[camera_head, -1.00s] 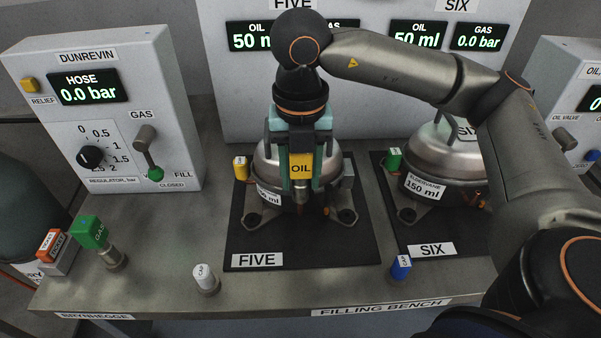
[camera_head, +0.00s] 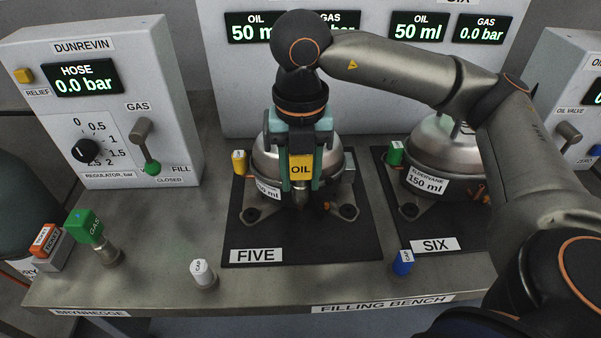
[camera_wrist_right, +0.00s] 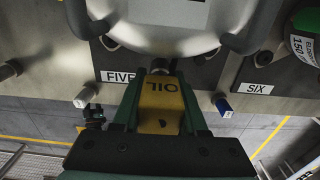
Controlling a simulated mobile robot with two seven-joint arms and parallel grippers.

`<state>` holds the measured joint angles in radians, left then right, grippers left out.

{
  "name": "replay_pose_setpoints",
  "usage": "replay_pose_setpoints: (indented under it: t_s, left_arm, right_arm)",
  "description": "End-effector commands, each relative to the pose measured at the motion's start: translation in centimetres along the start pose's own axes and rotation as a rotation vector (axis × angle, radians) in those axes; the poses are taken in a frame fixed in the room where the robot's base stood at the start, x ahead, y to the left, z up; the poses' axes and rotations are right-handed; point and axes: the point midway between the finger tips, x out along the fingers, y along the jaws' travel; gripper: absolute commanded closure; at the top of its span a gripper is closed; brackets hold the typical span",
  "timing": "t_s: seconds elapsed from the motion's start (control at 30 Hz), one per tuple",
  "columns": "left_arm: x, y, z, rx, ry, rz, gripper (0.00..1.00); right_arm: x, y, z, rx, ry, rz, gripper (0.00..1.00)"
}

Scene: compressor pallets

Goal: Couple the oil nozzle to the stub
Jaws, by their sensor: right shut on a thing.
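My right gripper (camera_head: 301,178) is shut on the oil nozzle (camera_head: 300,166), a yellow block marked OIL with a metal spout. It holds the nozzle spout-down at the front of the silver compressor (camera_head: 265,160) on the FIVE mat. In the right wrist view, the gripper (camera_wrist_right: 160,110) has the yellow nozzle (camera_wrist_right: 160,95) between its fingers, with the spout end close against the compressor's edge. The stub cannot be made out clearly behind the nozzle and fingers. I cannot tell whether spout and stub touch. My left gripper is out of view.
A second compressor (camera_head: 435,165) stands on the SIX mat to the right. A white cap (camera_head: 202,273), a blue cap (camera_head: 402,262) and a green gas nozzle (camera_head: 92,228) stand along the bench front. The DUNREVIN panel (camera_head: 110,110) is at left. Bare bench lies left of FIVE.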

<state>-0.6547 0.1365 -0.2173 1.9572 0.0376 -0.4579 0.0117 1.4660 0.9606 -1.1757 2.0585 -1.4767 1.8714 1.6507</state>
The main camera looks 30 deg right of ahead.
Motion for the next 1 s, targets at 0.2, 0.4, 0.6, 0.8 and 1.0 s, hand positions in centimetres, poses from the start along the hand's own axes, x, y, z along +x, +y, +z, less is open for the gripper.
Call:
replay_pose_setpoints:
  t_s: [0.2,0.4,0.6,0.8,1.0]
  left_arm:
    - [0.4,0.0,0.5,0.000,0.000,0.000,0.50]
    - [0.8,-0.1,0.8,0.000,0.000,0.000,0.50]
    - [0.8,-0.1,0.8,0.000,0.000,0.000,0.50]
    - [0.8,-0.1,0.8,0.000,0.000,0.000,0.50]
    - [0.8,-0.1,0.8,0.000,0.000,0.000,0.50]
  right_arm:
    - [0.7,0.0,0.0,0.000,-0.001,0.001,1.00]
    - [1.1,0.0,0.0,0.000,-0.001,0.001,1.00]
    - [1.2,0.0,0.0,0.000,-0.001,0.001,0.47]
    - [1.2,0.0,0.0,0.000,-0.001,0.000,0.24]
    - [1.3,0.0,0.0,0.000,0.000,-0.001,0.23]
